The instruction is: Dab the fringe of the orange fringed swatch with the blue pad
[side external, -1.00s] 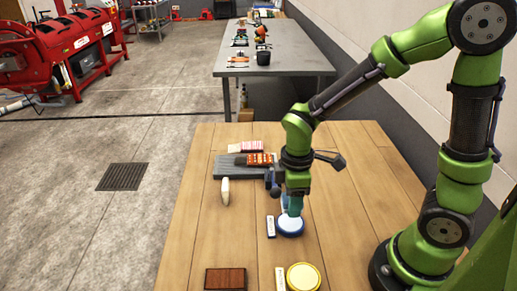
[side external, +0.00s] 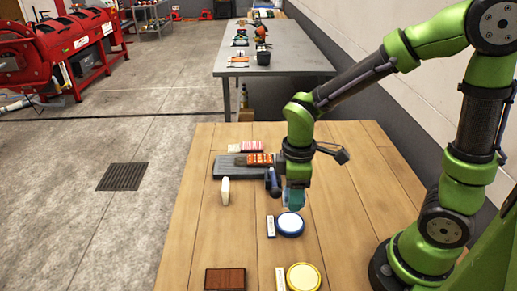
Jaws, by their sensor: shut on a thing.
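The orange fringed swatch (side external: 260,160) lies on a dark grey board (side external: 226,167) toward the far side of the wooden table. A pale strip, perhaps its fringe, shows at its left end. My gripper (side external: 294,190) points down, nearer than the swatch and to its right. The fingertips are small and blend with the pad. The pad appears clear of the dish, and apart from the swatch.
A white upright piece (side external: 225,191) and a dark blue tool (side external: 272,182) stand near the board's front edge. A pink-striped swatch (side external: 252,146) lies behind. A yellow round dish (side external: 303,277) and a brown block (side external: 225,279) are at the front. The table's left front is bare.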

